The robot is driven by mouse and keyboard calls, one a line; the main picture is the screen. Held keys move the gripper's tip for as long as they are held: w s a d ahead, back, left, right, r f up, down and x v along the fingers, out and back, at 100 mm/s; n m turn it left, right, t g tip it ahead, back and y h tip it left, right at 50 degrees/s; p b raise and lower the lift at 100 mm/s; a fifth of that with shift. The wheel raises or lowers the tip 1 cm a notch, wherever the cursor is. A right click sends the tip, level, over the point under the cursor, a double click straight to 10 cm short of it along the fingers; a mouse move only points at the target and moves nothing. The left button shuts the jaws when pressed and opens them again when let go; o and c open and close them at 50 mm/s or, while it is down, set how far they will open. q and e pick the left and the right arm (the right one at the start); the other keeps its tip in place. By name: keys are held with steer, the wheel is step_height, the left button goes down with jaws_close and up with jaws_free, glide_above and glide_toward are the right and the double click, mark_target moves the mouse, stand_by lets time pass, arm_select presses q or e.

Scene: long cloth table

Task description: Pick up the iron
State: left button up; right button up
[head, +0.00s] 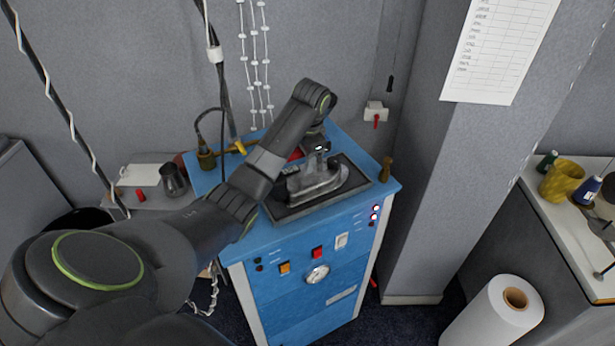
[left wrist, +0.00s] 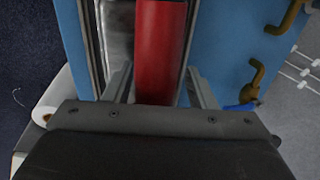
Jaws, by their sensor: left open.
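The iron (head: 318,183) has a grey metal body and rests on a dark pad (head: 357,180) on top of a blue cabinet. Part of it is hidden behind my left arm. In the left wrist view its red handle (left wrist: 160,50) runs up between the two fingers. My left gripper (head: 318,155) is over the iron, pointing down. In the left wrist view the gripper (left wrist: 158,88) is open, with a finger on each side of the handle. I cannot tell whether a finger touches it. My right gripper is not in view.
The blue cabinet (head: 310,278) has buttons and a gauge on its front. Brown hooks (left wrist: 288,17) stick out near its edge. A hanging cable (head: 219,75) is behind my arm.

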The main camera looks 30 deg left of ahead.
arm_select(q)
steer(key=shift+s+d+r, duration=0.2)
steer(key=shift+c, duration=0.8)
steer(key=shift+s+d+r, duration=0.15)
steer(key=shift+c, duration=2.4)
jaws_close()
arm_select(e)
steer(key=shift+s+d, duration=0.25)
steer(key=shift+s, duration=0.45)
